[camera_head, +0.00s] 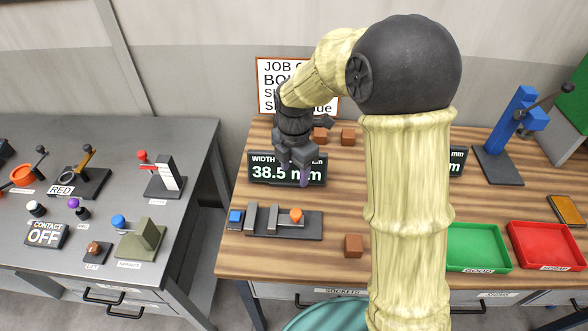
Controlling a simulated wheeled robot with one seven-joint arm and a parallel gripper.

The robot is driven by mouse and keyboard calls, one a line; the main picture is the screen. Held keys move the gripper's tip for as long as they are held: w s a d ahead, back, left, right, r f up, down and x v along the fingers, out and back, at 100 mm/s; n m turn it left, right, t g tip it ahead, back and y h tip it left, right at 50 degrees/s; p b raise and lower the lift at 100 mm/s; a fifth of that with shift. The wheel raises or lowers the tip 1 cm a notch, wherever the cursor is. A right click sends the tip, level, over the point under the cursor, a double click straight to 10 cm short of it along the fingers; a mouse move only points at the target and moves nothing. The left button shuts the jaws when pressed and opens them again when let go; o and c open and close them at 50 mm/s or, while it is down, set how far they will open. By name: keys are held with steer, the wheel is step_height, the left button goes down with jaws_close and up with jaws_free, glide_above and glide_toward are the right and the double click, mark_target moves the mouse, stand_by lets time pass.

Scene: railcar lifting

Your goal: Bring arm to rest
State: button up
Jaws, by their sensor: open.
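My gripper (294,178) hangs pointing down from my bent arm above the wooden bench (340,258). It is open, with nothing between its fingers. Its fingertips are in front of the black width display (262,168), which reads 38.5. My forearm covers part of the bench and a second display (457,163).
Copper-coloured blocks (348,137) and (354,246) sit on the bench. A green tray (478,246) and a red tray (547,245) are at right. A blue press (516,115) stands at back right. A grey table (100,220) with levers and buttons is at left.

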stand_by(0.4)
steer(key=s+d+m+t, duration=0.1)
steer(key=s+d+m, duration=0.5)
steer(key=m, duration=0.6)
steer(key=s+d+m+t, duration=0.1)
steer(key=s+d+m, duration=0.5)
steer(key=m, duration=0.7)
steer(key=shift+s+d+m+t, duration=0.25)
steer(key=shift+s+m+t, duration=0.05)
steer(key=shift+s, duration=0.6)
